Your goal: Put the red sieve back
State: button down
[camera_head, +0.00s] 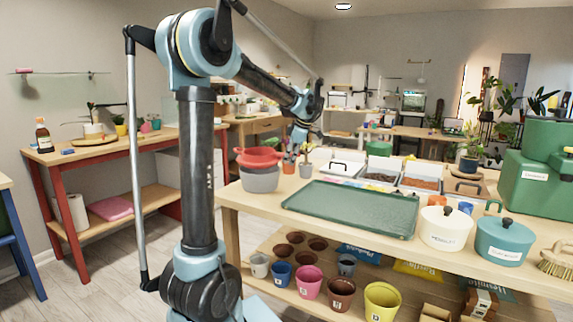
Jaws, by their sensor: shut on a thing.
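The red sieve (259,157) is at the left end of the wooden workbench. It sits at or just above the rim of a grey bowl (261,180); I cannot tell whether they touch. My gripper (293,149) points down at the sieve's right side, where it is shut on the sieve. The fingers are small and partly lost against the pots and tools behind, so the exact grip is hard to see.
A green tray (350,208) lies right of the bowl. A cream canister (445,229) and a teal canister (502,241) stand at the front right, by green boxes (537,185). Small pots with tools (305,168) stand behind the sieve. Coloured pots (310,282) fill the lower shelf.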

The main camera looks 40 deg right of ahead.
jog(key=shift+f, duration=1.3)
jog(key=c, duration=1.6)
grip_release()
jog(key=shift+o, duration=0.2)
